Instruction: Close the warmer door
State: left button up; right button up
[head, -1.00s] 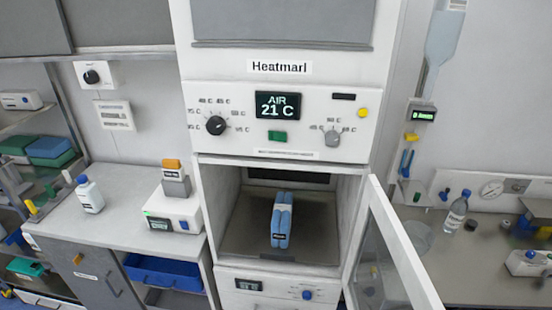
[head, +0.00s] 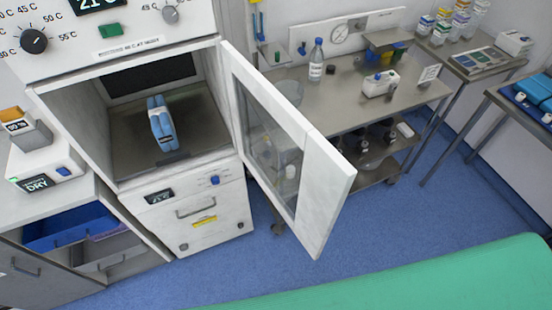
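The warmer door (head: 322,178) has a white frame around a glass pane. It stands wide open, hinged at the right side of the warmer opening and swung out toward me. The warmer cabinet (head: 245,200) is white, with its upper chamber open. A blue folded bundle with a pale band (head: 160,125) lies inside on the chamber floor. Neither of my grippers shows in the head view.
A green padded surface (head: 430,280) fills the lower right foreground. A steel table (head: 350,88) with a bottle stands behind the door at the right. Blue floor (head: 400,215) lies clear between them. A counter with a blue drawer (head: 70,230) is at the left.

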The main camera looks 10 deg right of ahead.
aim_at(327, 178)
jog(key=k+u, duration=0.35)
jog(key=k+j+u, duration=0.1)
jog(key=u, duration=0.25)
jog(key=i+l+u, duration=0.15)
jog(key=l+u, duration=0.25)
jog(key=l, duration=0.4)
jog(key=l+u, duration=0.35)
jog(key=l, duration=1)
jog(key=i+l, duration=0.15)
jog(key=l, duration=0.35)
